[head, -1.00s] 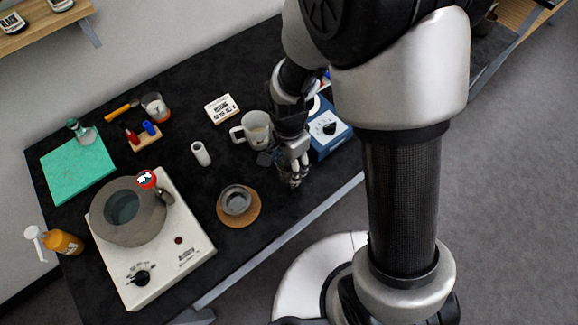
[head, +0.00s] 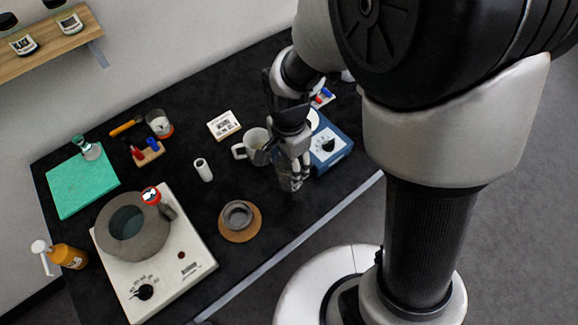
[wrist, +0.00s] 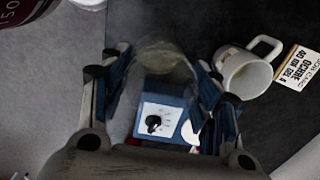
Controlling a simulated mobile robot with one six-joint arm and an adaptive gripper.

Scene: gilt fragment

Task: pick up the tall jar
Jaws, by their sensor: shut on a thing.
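The tall jar (wrist: 165,60) is clear, see-through glass. It stands out in the wrist view between the two blue-padded fingers of my gripper (wrist: 165,82), which are shut on its sides. The blue device behind it shows through the glass. In the head view my gripper (head: 291,172) points down near the front edge of the black table, right of the white mug. The jar (head: 291,184) is faint there and mostly hidden by the fingers. I cannot tell how far its base is from the table.
A white mug (head: 254,146) and a blue device (head: 329,145) with a dial stand close to my gripper. A grey dish on a round wooden coaster (head: 239,233), a white cylinder (head: 203,170) and a hotplate (head: 180,280) with a grey vessel lie to the left.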

